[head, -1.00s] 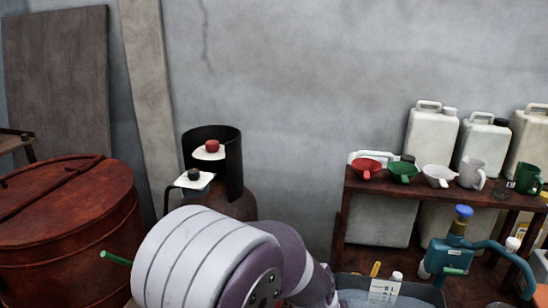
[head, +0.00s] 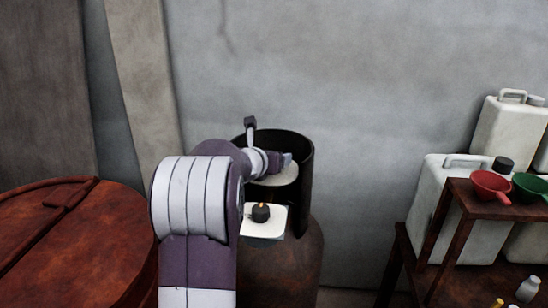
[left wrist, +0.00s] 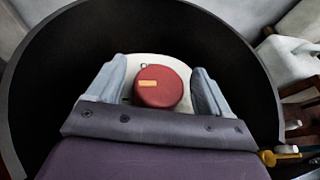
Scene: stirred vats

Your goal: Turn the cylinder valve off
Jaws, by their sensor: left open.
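A rusty brown gas cylinder (head: 290,262) with a dark open collar (head: 304,165) stands against the wall. In the left wrist view a round red knob (left wrist: 162,88) with an orange mark sits over a white plate (left wrist: 142,63) inside the collar. My left gripper (left wrist: 160,80) is open, with one finger on each side of the red knob; I cannot tell whether they touch it. In the head view my left gripper (head: 286,161) reaches into the collar and hides the red knob. A black knob (head: 261,212) with an orange mark sits on a nearer white plate (head: 262,234). My right gripper is out of view.
A rusty lidded vat (head: 75,245) stands at the left, close to my left arm. At the right, a brown rack (head: 462,200) holds a red funnel (head: 491,186) and a green funnel (head: 531,186), with white jerrycans (head: 510,130) behind. The grey wall is close behind the cylinder.

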